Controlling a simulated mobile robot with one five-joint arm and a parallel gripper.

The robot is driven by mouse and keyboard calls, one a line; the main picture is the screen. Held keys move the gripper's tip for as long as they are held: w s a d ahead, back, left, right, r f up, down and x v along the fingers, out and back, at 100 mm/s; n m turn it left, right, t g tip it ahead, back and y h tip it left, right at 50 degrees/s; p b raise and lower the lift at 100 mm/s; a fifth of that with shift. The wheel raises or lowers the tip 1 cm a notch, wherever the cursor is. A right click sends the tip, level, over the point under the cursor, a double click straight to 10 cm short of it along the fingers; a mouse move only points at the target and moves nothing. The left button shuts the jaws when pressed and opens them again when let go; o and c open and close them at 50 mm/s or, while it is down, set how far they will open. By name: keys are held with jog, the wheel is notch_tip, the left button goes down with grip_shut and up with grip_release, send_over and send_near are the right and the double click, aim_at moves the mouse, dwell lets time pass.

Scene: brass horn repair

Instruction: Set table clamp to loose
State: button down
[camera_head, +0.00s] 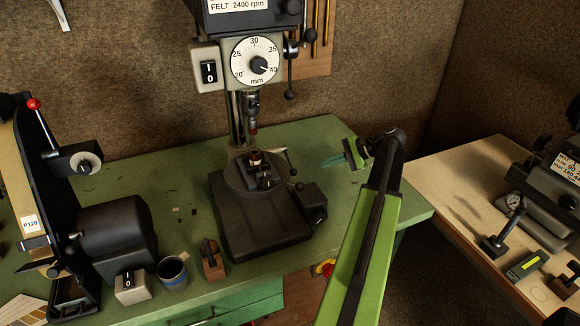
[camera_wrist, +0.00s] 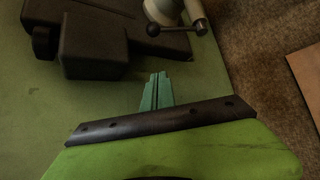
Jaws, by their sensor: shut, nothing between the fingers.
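The drill press (camera_head: 262,205) stands on the green bench, with its small round table (camera_head: 240,178) on the column. A lever with dark ball ends (camera_head: 292,168) sits at the right side of that table and may be the table clamp; no label shows on it. A lever with a dark ball (camera_wrist: 175,29) also shows at the top of the wrist view. My gripper (camera_head: 330,162) is right of the press, over the bench, its teal fingers pointing left. The fingers (camera_wrist: 157,78) are shut and empty, apart from the lever. The lever's loose or tight setting cannot be told.
A belt sander (camera_head: 118,235) marked P120, a mug (camera_head: 173,272) and a small wooden block with a dark fitting (camera_head: 212,262) stand left of the press. A pale bench (camera_head: 455,205) with instruments is at the right. Bare green bench top lies behind the press.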

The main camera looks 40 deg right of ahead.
aim_at(289, 161)
jog(key=shift+w, duration=0.15)
jog(key=b+x, duration=0.6)
jog(key=x, duration=0.4)
jog(key=shift+a+f, duration=0.15)
jog(key=shift+f, duration=0.15)
jog(key=a+r+p, duration=0.1)
jog(key=s+a+r+p, duration=0.1)
jog(key=r+p, duration=0.1)
jog(key=shift+s+a+r, duration=0.2)
jog(key=shift+a, duration=0.1)
jog(key=shift+a, duration=0.1)
